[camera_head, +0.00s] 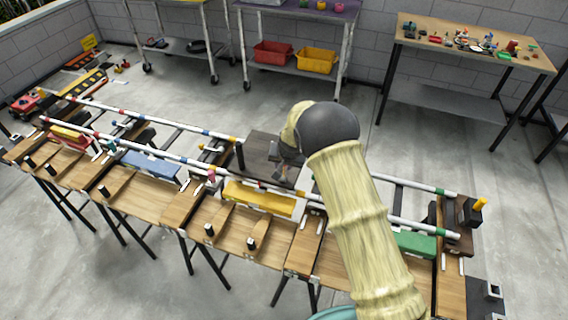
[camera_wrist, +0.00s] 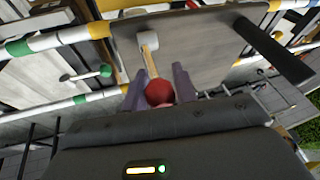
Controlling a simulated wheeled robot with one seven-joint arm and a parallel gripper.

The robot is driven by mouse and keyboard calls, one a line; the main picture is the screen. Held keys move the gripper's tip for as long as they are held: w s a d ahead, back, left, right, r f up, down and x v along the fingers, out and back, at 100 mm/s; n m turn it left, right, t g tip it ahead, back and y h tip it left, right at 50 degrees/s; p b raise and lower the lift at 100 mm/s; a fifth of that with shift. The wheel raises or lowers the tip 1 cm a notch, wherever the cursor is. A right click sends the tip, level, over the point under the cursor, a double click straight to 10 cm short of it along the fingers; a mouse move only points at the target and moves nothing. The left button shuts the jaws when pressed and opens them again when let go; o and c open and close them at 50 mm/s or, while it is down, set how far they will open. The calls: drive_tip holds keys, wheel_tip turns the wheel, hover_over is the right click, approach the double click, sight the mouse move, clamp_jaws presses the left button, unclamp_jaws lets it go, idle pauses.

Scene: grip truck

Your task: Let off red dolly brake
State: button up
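A dark dolly board (camera_head: 262,146) sits across the two striped rails, partly behind my arm. In the wrist view the dolly board (camera_wrist: 205,50) fills the upper middle. A small lever with a white block, a yellowish rod and a red ball knob (camera_wrist: 158,93) shows against it. My gripper (camera_wrist: 160,78) has one finger on each side of the red knob, very close to it. Whether the fingers press on the knob or stand just clear cannot be told. In the head view my gripper (camera_head: 287,170) is low over the board, and the red knob is hidden there.
Wooden benches hold a yellow block (camera_head: 259,199), a blue block (camera_head: 150,165) and a green block (camera_head: 415,244) beside the rails. A green-knobbed lever (camera_wrist: 104,71) shows at the left of the wrist view. A cluttered table (camera_head: 475,42) stands at the back right.

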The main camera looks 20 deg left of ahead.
drive_tip(key=o, duration=0.3)
drive_tip(key=b+v, duration=0.2)
drive_tip(key=v, duration=1.5)
drive_tip(key=shift+d+r, duration=0.1)
drive_tip(key=shift+r, duration=0.05)
drive_tip(key=s+d+m+h, duration=0.1)
drive_tip(key=s+d, duration=0.2)
drive_tip(key=d, duration=0.6)
drive_tip(key=s+d, duration=0.4)
drive_tip(key=d, duration=0.5)
drive_tip(key=s+d+g+h, duration=0.1)
drive_tip(key=s+d, duration=1.1)
drive_tip(key=s, duration=0.2)
drive_tip(key=shift+s+h, duration=0.15)
drive_tip(key=shift+h, duration=0.15)
